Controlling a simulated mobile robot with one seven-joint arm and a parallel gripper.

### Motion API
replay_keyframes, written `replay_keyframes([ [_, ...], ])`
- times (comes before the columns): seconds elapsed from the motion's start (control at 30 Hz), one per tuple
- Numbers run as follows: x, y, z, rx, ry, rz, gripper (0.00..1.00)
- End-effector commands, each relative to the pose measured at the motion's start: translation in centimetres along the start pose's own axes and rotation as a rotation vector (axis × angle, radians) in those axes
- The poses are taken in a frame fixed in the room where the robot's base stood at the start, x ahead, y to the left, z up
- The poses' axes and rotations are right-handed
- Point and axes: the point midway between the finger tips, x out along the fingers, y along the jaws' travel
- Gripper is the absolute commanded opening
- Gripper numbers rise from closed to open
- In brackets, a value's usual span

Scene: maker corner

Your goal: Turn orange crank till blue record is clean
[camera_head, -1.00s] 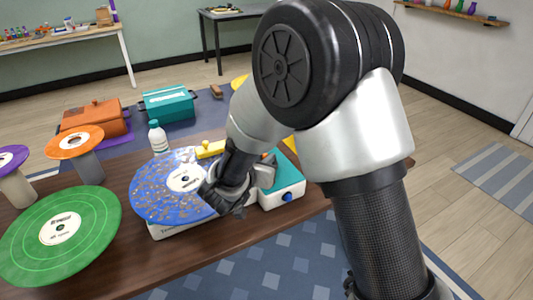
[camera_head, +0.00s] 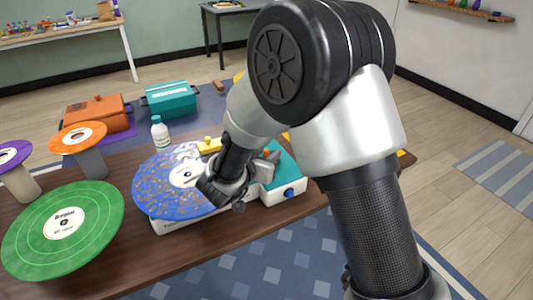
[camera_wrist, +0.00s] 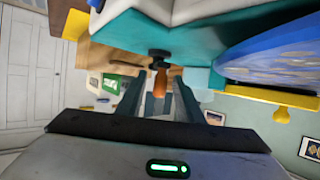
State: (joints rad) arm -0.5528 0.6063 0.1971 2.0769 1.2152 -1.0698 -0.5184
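The blue record (camera_head: 157,190) lies flat on a white and teal machine (camera_head: 284,178) on the brown table, with brown specks spread over its surface. Its edge also shows at the right of the wrist view (camera_wrist: 285,62). The orange crank (camera_wrist: 160,82) hangs on a dark arm below the teal body in the wrist view. My gripper (camera_wrist: 158,98) is open, with one finger on each side of the crank's handle and visible gaps. In the head view my gripper (camera_head: 226,188) is over the record's right side and hides most of the crank.
A green record (camera_head: 95,225) lies at the front left, with orange (camera_head: 62,142) and purple (camera_head: 8,155) discs on stands behind it. A white bottle (camera_head: 160,135) stands behind the blue record. Orange (camera_head: 95,115) and teal (camera_head: 168,100) boxes are beyond the table.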

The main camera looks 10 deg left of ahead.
Motion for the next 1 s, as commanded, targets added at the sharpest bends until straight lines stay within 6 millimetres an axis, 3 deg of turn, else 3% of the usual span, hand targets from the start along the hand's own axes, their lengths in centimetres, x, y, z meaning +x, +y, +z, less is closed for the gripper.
replay_keyframes([
  [0.13,-0.9,-0.1,-0.1,-0.002,-0.001,-0.002,0.33],
  [0.27,-3.2,-0.1,-0.2,-0.002,-0.001,-0.005,0.33],
  [0.7,-13.7,-0.1,-0.3,-0.001,0.001,-0.005,0.33],
  [1.0,-17.2,-0.1,-0.1,0.000,0.000,-0.001,0.33],
])
